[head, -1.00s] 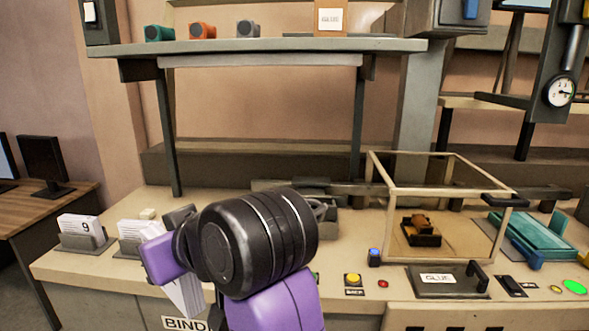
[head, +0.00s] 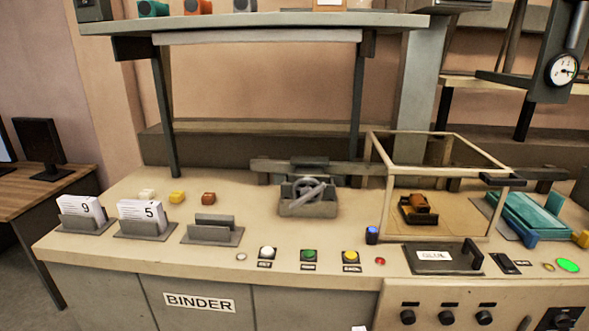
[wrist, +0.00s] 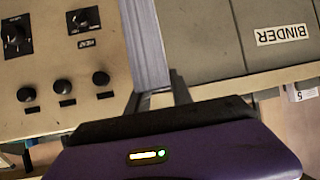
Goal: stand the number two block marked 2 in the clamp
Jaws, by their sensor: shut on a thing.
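In the wrist view my gripper (wrist: 156,97) is shut on a pale grey slab-like block (wrist: 145,45), seen nearly edge-on. Its number does not show, so I cannot read whether it is the 2. In the head view the gripper is out of frame; only a small white bit (head: 359,328) shows at the bottom edge. The clamp (head: 308,206), a grey box with a handwheel, stands on the bench in the middle, away from the gripper, with no block seen in it.
Holders at the left carry blocks marked 9 (head: 82,209) and 5 (head: 143,215); a third holder (head: 212,234) is empty. Buttons (head: 309,254) line the bench front. A glass-like frame (head: 440,137) and a dark lidded plate (head: 430,266) stand right. A shelf (head: 250,20) overhangs behind.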

